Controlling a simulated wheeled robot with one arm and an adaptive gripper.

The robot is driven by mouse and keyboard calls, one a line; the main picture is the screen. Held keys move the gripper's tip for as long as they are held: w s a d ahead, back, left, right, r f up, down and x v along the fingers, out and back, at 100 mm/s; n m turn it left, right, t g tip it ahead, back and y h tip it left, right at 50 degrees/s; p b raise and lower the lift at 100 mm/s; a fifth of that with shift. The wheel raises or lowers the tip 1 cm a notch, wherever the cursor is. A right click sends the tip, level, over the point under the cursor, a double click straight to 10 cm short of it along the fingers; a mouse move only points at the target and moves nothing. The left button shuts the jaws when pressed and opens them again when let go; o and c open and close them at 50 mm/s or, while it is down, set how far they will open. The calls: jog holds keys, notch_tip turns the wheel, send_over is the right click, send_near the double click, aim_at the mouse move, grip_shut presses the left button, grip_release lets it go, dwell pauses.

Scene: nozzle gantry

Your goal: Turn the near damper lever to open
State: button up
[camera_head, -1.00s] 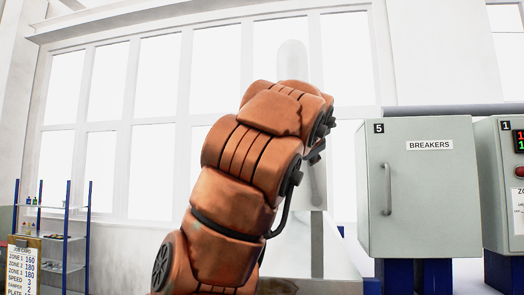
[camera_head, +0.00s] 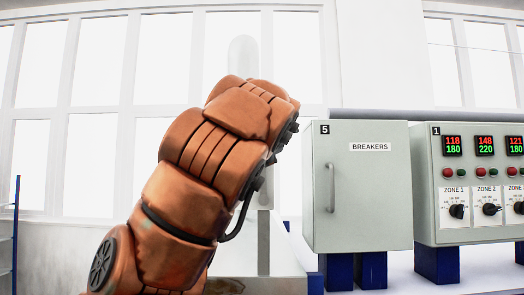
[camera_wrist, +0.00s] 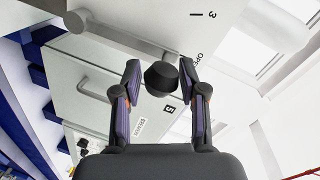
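In the wrist view a dark rounded knob (camera_wrist: 161,75) sits between the two fingertips of my gripper (camera_wrist: 160,72). The fingers stand apart on either side of it. A small gap shows on the left; I cannot tell whether the right finger touches. A grey bar (camera_wrist: 125,38) runs from a round end at upper left toward the knob and looks like the damper lever. A pale panel (camera_wrist: 228,30) beside it carries "3", a line mark and "OPEN", partly covered by the right finger. My gripper and the lever are hidden behind my arm in the head view.
The grey BREAKERS cabinet (camera_head: 362,215), marked 5, stands right of my arm and also shows behind the left finger in the wrist view (camera_wrist: 75,65). A zone control cabinet (camera_head: 480,228) with displays and knobs stands further right. Tall windows (camera_head: 95,160) fill the back wall.

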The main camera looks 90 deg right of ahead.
jog(key=shift+o, duration=1)
jog(key=shift+w, duration=0.1)
jog(key=a+r, duration=0.2)
jog(key=a, duration=1)
jog(key=shift+s, duration=0.25)
jog(key=shift+w+d, duration=0.1)
